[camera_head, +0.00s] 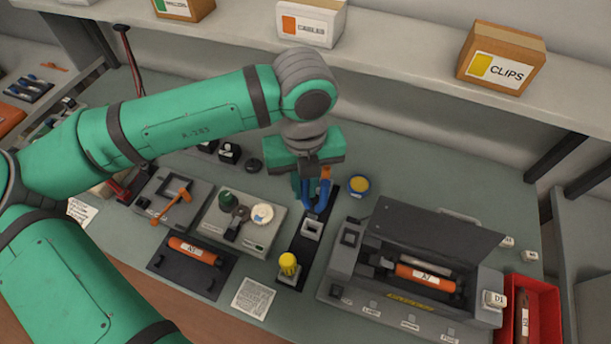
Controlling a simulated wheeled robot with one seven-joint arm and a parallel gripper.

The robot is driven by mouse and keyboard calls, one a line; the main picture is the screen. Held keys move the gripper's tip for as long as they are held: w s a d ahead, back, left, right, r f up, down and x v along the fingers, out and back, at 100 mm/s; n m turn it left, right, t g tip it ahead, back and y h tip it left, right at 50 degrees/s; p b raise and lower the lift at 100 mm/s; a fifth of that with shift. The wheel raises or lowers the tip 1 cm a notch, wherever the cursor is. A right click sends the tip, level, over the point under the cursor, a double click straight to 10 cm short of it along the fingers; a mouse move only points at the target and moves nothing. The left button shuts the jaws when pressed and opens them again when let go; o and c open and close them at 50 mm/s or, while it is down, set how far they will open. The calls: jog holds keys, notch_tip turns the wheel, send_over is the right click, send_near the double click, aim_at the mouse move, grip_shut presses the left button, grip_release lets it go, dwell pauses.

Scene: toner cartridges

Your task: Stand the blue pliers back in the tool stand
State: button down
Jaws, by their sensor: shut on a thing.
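The blue pliers (318,196) hang below my gripper (311,176), with the blue parts pointing down. My gripper is shut on the pliers; its fingers are partly hidden by the green gripper body. The tool stand (294,248) is a dark strip on the bench with square grey sockets. One grey socket (311,228) is just below the pliers. I cannot tell whether the pliers' lower end is inside it or only above it. A yellow-handled tool (288,264) stands in the front socket.
A grey machine (415,268) with an open dark lid and an orange cartridge stands to the right. A red bin (531,310) is beyond it. A grey box (239,226) with knobs stands to the left.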

aim_at(304, 196)
jog(key=shift+f, duration=4.45)
dwell(0.5)
jog(key=c, duration=1.6)
grip_release()
jog(key=shift+c, duration=0.2)
notch_tip(304, 196, up, 11)
jog(key=shift+f, duration=0.1)
